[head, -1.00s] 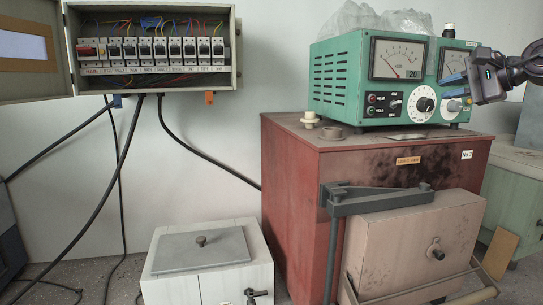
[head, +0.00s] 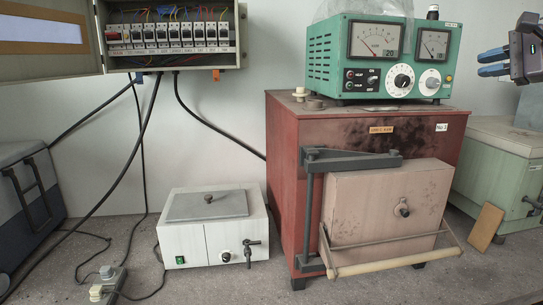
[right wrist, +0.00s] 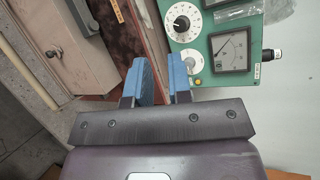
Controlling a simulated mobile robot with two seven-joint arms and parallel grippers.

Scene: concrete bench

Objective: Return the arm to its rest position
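My right gripper (head: 493,63) shows at the right edge of the head view, with its blue fingers pointing left. It is beside the green meter unit (head: 385,60), to its right and apart from it. In the right wrist view the two blue fingers of my right gripper (right wrist: 161,78) stand apart with nothing between them, so it is open and empty. The rest of the right arm is mostly cut off by the picture edge. My left arm and gripper are not in view.
The meter unit stands on a red furnace (head: 290,140) with a pale door (head: 385,205) and bar handle. An open breaker box (head: 175,62) with hanging cables is at upper left. A white box (head: 182,235) and a pale green cabinet (head: 490,170) stand either side. The front right is clear.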

